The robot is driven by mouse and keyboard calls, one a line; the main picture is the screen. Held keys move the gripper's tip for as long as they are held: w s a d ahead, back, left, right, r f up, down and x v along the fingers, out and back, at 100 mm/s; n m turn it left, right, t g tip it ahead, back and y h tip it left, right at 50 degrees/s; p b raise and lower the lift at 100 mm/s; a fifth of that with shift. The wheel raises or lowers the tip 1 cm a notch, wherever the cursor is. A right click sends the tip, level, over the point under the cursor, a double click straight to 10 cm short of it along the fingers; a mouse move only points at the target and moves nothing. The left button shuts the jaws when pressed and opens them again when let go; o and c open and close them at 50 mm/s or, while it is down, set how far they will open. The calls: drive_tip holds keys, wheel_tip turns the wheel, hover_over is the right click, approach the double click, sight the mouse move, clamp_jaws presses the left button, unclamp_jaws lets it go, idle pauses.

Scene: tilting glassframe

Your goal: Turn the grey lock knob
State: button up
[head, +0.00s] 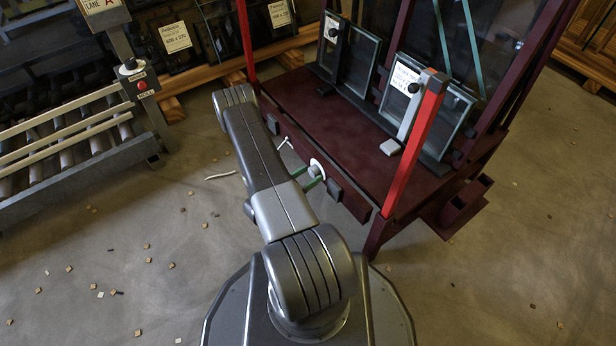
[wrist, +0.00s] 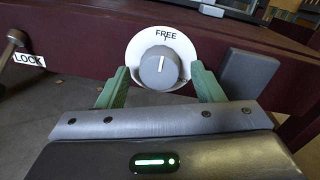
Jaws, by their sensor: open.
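The grey lock knob (wrist: 160,69) sits on a round white dial (wrist: 135,47) on the front of the dark red frame. The dial reads FREE at its top, and the knob's white pointer line points up toward that word. The dial also shows small in the head view (head: 317,165). My gripper (wrist: 162,80) is open, with one green finger to the left of the knob and one to the right. There is a visible gap between each finger and the knob. In the head view my gripper (head: 312,180) is partly hidden by my arm.
A LOCK label (wrist: 29,60) and a metal lever (wrist: 12,42) are left of the dial. A grey block (wrist: 247,77) is close to the right finger. Framed glass panes (head: 430,115) stand on the dark red frame (head: 300,100). A roller conveyor (head: 70,145) stands left.

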drive_tip(key=c, duration=1)
